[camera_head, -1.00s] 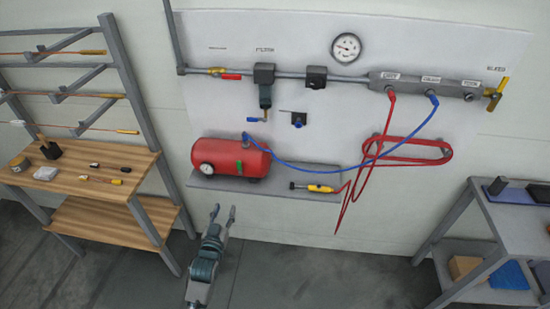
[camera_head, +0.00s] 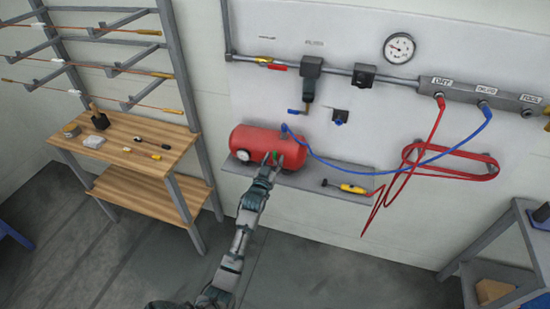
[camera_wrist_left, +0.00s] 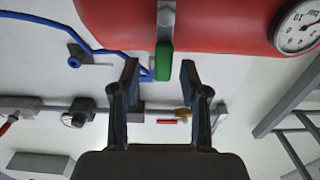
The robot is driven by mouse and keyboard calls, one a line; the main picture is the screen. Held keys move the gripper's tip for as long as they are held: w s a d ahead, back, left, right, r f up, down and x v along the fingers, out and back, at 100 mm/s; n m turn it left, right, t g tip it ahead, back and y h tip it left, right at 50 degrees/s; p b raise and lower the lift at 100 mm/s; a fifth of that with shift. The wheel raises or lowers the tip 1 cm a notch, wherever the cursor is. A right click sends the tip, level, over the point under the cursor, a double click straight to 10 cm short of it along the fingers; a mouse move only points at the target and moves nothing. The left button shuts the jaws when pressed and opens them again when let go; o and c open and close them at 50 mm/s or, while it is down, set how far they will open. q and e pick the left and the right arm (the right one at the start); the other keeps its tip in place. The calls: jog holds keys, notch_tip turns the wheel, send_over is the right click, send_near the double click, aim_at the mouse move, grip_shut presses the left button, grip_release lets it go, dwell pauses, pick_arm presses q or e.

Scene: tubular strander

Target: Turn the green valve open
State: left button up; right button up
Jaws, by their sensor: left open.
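The red tank (camera_head: 255,140) lies on a grey shelf on the wall panel. The green valve (camera_wrist_left: 163,62) is a small green lever on a grey stem on the tank, seen at the top middle of the left wrist view. In the head view it is mostly covered by my fingers. My left gripper (camera_head: 270,159) is at the tank's front, with its fingers open. In the left wrist view the fingers (camera_wrist_left: 159,68) stand on either side of the green lever, with a visible gap on each side. My right gripper is not in view.
A round gauge (camera_wrist_left: 298,25) is on the tank end. A blue hose (camera_head: 345,168) runs from the tank to the manifold (camera_head: 460,94). A yellow-handled tool (camera_head: 352,188) lies on the shelf (camera_head: 312,178) to the right. A wooden workbench (camera_head: 118,142) stands left.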

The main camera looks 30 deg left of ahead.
pick_arm(q)
jog(key=shift+w+a, duration=0.25)
jog(key=shift+w, duration=0.45)
jog(key=shift+w+a, duration=0.1)
jog(key=shift+a, duration=0.15)
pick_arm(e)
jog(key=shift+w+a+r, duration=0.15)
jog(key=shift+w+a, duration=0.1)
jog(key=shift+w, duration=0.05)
pick_arm(q)
jog(key=shift+d, duration=0.15)
grip_shut()
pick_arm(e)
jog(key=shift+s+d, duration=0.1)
